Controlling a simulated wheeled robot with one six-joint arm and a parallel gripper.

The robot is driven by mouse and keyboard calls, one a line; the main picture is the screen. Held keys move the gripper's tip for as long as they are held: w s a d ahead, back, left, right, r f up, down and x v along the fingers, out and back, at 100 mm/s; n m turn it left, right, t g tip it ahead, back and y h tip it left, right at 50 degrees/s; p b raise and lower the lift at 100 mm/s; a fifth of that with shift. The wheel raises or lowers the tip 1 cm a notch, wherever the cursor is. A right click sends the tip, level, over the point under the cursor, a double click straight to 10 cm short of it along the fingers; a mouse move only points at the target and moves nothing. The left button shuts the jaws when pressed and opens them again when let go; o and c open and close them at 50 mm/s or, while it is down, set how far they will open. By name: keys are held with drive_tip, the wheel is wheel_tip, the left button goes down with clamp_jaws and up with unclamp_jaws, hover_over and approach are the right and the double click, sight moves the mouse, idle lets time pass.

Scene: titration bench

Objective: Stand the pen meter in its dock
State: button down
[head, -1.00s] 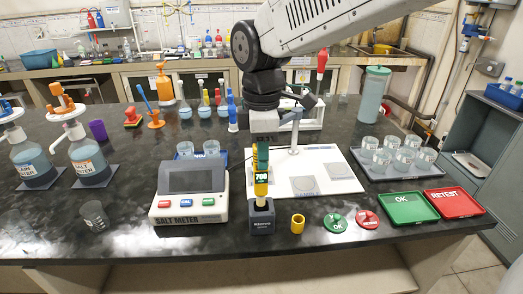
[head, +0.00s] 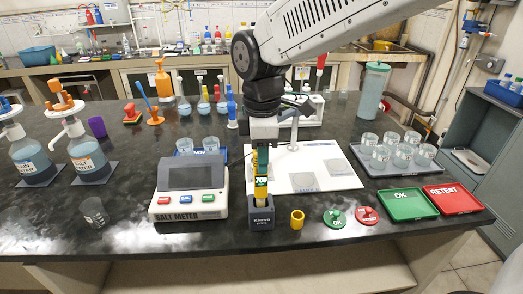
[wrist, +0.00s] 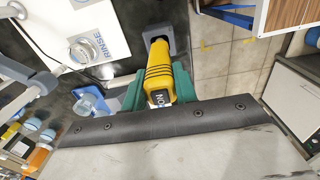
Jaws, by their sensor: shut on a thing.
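The pen meter (head: 261,184) is yellow with a green display panel. My gripper (head: 262,146) is shut on its upper part and holds it close to upright, tip down. In the wrist view my gripper's green finger pads (wrist: 157,90) press on both sides of the yellow pen body (wrist: 160,72). The dock (head: 262,220) is a small dark block near the bench's front edge. The pen's pale lower end is right at the dock's top opening. The dock also shows in the wrist view (wrist: 178,38), around the pen's far end. How deep the tip sits cannot be told.
The salt meter (head: 190,190) stands just left of the dock. A yellow cap (head: 297,219) and green and red discs (head: 335,220) lie to the right. Behind is a white board (head: 325,160). OK (head: 405,207) and RETEST (head: 455,202) trays are farther right.

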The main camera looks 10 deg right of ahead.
drive_tip(key=shift+f, duration=2.7)
drive_tip(key=c, duration=0.5)
unclamp_jaws()
drive_tip(key=shift+r, duration=0.1)
drive_tip(key=shift+r, duration=2.95)
